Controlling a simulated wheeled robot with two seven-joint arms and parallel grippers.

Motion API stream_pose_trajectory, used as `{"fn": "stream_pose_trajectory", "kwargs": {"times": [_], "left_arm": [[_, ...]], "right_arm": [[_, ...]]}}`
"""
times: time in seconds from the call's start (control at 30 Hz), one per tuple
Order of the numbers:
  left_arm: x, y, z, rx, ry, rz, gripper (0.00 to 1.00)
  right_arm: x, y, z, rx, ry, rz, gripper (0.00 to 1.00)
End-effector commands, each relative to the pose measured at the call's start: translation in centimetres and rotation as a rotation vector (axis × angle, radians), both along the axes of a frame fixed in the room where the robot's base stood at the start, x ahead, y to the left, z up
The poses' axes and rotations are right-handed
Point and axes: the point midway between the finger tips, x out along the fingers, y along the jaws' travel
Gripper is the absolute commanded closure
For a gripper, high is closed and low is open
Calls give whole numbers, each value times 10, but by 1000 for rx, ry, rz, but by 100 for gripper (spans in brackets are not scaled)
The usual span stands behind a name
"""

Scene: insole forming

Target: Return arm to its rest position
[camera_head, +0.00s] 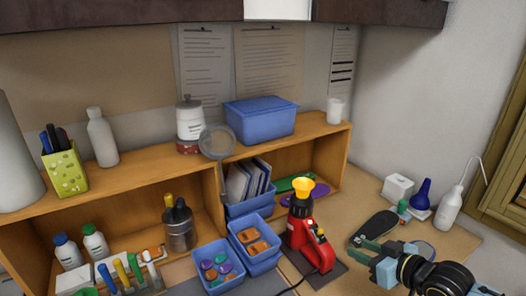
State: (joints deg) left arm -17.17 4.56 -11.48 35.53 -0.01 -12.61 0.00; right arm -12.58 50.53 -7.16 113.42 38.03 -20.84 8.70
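My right gripper (359,249) is at the lower right, its arm coming in from the right edge. Its two greenish fingers are apart, with no object seen between them. A dark insole-shaped piece (374,226) lies on the wooden worktop just beyond the fingers; I cannot tell whether they touch it. The red machine with a yellow funnel-like top (303,235) stands to the left of the gripper, apart from it. My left gripper is not in view.
Blue bins (219,270) with coloured pieces stand left of the red machine. A wooden shelf (150,163) holds bottles, a pen holder and a blue box (260,117). A white spray bottle (449,208) and blue bottle (422,195) stand at the back right. Some worktop is bare at right.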

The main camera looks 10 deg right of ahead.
Motion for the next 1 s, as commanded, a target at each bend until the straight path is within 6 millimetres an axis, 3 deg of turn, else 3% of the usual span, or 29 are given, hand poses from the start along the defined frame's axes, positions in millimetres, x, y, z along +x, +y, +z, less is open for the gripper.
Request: {"fn": "stream_pose_trajectory", "kwargs": {"times": [0.17,0.3,0.4,0.6,0.93,1.0], "left_arm": [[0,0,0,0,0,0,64],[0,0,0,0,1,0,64],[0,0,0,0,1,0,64],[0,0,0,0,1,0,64],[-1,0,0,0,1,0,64],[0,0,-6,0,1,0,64]], "right_arm": [[-30,33,-32,-29,110,11,64],[-81,74,-68,-95,284,6,64],[-117,93,-82,-146,405,-17,64],[-171,108,-90,-205,592,-78,64],[-241,117,-84,-238,842,-181,64],[-234,115,-109,-248,844,-175,64]]}}
